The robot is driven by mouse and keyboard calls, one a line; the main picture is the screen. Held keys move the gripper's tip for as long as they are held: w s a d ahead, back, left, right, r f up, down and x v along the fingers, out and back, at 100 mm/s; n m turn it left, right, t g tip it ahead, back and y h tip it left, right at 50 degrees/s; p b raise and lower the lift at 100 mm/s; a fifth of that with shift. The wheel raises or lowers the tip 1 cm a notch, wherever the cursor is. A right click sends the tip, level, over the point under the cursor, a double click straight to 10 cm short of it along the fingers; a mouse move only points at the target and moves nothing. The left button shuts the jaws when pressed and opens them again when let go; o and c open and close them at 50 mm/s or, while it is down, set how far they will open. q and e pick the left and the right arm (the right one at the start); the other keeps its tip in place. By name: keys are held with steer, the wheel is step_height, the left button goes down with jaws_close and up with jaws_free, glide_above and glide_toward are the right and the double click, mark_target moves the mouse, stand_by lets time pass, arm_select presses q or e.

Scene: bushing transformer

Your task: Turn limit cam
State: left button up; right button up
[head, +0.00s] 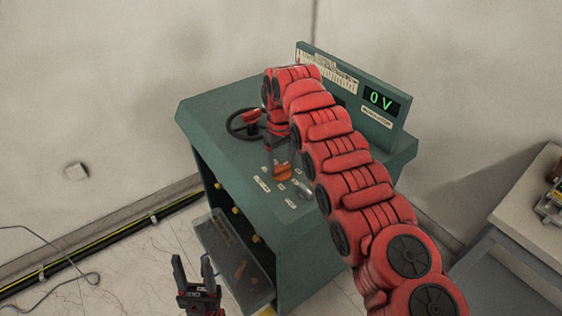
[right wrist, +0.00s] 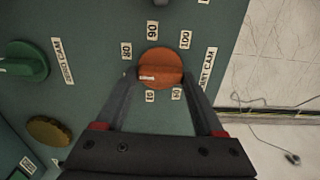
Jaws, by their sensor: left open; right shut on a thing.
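An orange knob (right wrist: 160,66) sits on the green panel, ringed by number labels such as 80, 90 and 100. It also shows in the head view (head: 283,173). My right gripper (right wrist: 162,78) is shut on the orange knob, one finger on each side. A label ending in "CAM" (right wrist: 207,70) stands to the knob's right, partly hidden by a finger. The knob's pale mark points left. In the head view my right gripper (head: 281,160) reaches down onto the panel, with my arm covering much of it. My left gripper (head: 193,268) is open and empty, low in front of the console.
A green knob (right wrist: 22,62) and a brass-coloured knob (right wrist: 48,131) are left of the orange knob. An open bin (head: 225,245) and a grey table (head: 530,215) stand nearby.

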mark_target(281, 166)
steer(key=n, duration=0.4)
steer(key=shift+n, duration=0.4)
stand_by(0.4)
steer(key=o, duration=1.4)
step_height(281, 166, up, 3)
steer(key=shift+a+r, duration=0.1)
steer(key=shift+r, duration=0.1)
step_height(281, 166, up, 14)
steer(key=p, duration=1.4)
